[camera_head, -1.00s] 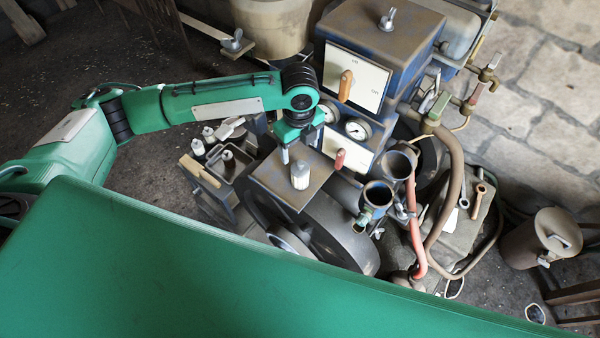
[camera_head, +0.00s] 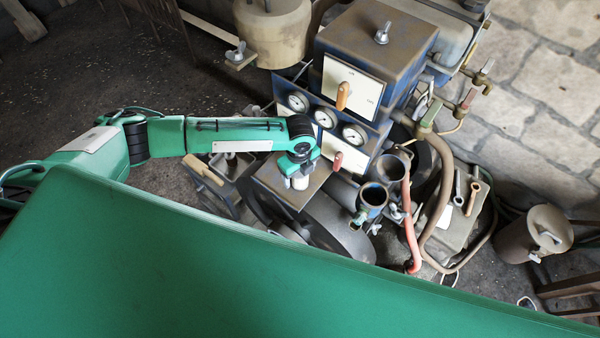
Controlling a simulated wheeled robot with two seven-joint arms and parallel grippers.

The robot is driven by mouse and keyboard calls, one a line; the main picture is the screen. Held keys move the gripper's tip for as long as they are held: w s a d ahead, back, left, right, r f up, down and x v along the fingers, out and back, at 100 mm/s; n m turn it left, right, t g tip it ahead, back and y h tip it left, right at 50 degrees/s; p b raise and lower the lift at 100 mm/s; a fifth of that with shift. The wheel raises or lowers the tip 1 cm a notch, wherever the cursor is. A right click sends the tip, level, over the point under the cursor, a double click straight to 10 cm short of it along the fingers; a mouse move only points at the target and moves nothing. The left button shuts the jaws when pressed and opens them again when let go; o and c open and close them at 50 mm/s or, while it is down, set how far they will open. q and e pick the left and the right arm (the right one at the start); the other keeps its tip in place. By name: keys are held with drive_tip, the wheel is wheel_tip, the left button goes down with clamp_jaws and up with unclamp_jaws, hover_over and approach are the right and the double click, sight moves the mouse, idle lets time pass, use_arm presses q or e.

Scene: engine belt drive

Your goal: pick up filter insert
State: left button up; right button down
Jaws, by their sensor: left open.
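A small pale cylinder, which looks like the filter insert (camera_head: 299,184), stands on a flat brown metal plate (camera_head: 270,182) beside the engine. My left gripper (camera_head: 296,172) points down right at the cylinder's top and covers part of it. Its jaws are open; I cannot tell whether the fingers are around the cylinder or just above it. My right gripper is not in view.
An open blue-rimmed cup (camera_head: 373,195) and a dark cup (camera_head: 391,168) stand right of the plate, with a red hose (camera_head: 408,215) beside them. The gauge panel (camera_head: 325,118) rises behind. A large wheel (camera_head: 335,222) sits below the plate.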

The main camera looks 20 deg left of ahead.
use_arm(q)
drive_tip(key=c, duration=1.1)
drive_tip(key=shift+r, duration=0.1)
